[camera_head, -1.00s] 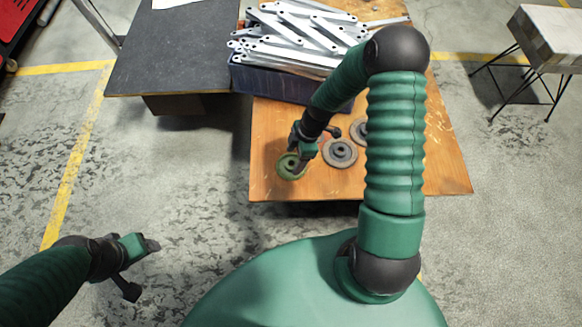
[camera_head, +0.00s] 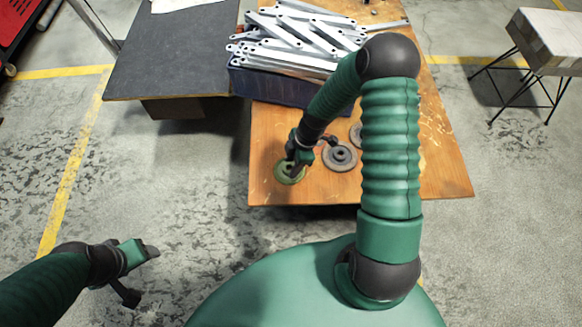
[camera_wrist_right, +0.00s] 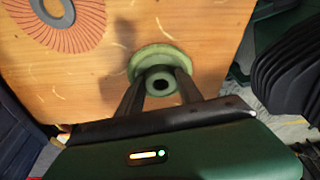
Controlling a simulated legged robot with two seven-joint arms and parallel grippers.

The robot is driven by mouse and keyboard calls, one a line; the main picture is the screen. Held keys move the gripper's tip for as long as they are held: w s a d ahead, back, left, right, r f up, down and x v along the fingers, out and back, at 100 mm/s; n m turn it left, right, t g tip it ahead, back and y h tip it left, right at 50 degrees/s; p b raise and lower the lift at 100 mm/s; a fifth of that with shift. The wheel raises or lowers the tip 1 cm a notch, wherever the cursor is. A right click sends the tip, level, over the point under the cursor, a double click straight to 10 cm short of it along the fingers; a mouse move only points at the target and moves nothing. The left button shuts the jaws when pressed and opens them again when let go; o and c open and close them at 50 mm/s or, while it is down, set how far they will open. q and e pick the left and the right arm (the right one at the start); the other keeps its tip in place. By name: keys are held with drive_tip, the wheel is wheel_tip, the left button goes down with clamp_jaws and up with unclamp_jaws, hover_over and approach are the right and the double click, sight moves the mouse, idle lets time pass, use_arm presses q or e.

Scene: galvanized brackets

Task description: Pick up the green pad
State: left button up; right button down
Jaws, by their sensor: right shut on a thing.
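The green pad (camera_head: 288,172) is a round disc with a raised hub and a dark centre hole, near the front left corner of the wooden table. It also shows in the right wrist view (camera_wrist_right: 152,56). My right gripper (camera_head: 293,166) reaches down from above onto it. In the right wrist view its two dark fingers (camera_wrist_right: 159,85) are on either side of the hub, shut on it. I cannot tell whether the pad is clear of the wood. My left gripper (camera_head: 138,272) is open and empty, over the floor at the lower left.
A grey disc (camera_head: 341,156) lies just right of the pad, with another (camera_head: 355,134) partly behind my arm. A dark blue crate (camera_head: 290,88) heaped with metal brackets (camera_head: 300,38) stands behind. A dark-topped table (camera_head: 175,50) is at the left, a stool (camera_head: 550,38) at the far right.

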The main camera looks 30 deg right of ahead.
sight(288, 167)
wheel_tip(288, 167, up, 4)
drive_tip(key=shift+f+p, duration=0.2)
drive_tip(key=shift+p, duration=0.85)
drive_tip(key=s+a+r+p, duration=0.1)
drive_tip(key=s+a+p, duration=0.2)
drive_tip(key=s, duration=1.2)
drive_tip(key=shift+s+a+r, duration=0.2)
drive_tip(key=shift+a, duration=0.65)
